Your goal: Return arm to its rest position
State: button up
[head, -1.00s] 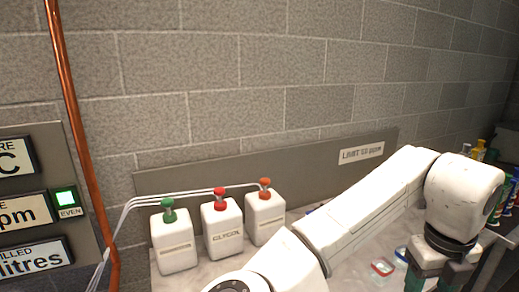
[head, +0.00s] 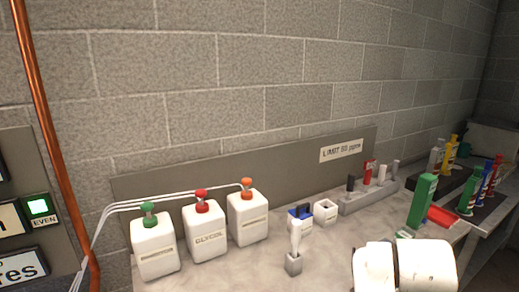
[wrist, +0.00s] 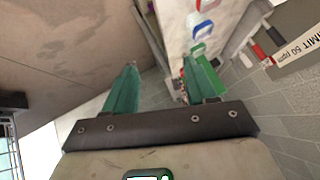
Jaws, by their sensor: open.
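My gripper (wrist: 162,80) shows in the wrist view with its two green fingers spread apart and nothing between them. Beyond the fingertips the wrist view shows the bench edge and a few small coloured items, apart from the fingers. In the head view only a white part of my arm (head: 405,267) shows at the bottom right, low in front of the bench (head: 335,240). The gripper itself is out of the head view.
White jugs with green (head: 155,248), red (head: 204,228) and orange (head: 247,217) caps stand at the bench's left. A grey rack (head: 370,196), a green box (head: 422,201) and several bottles (head: 487,183) are at the right. A copper pipe (head: 52,150) runs down the left.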

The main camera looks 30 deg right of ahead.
jog(key=s+a+f+n+g+y, duration=0.1)
jog(key=s+a+f+n+y, duration=0.2)
jog(key=s+a+f+n, duration=0.4)
jog(key=s+a+f+n+g+y, duration=0.1)
jog(key=s+a+f+n+y, duration=0.2)
jog(key=s+a+f+n, duration=0.4)
jog(key=a+f+n, duration=0.4)
jog(key=a+f, duration=0.2)
jog(key=f, duration=0.2)
jog(key=shift+s+f+y, duration=0.2)
jog(key=shift+s+y, duration=0.05)
jog(key=shift+y, duration=0.15)
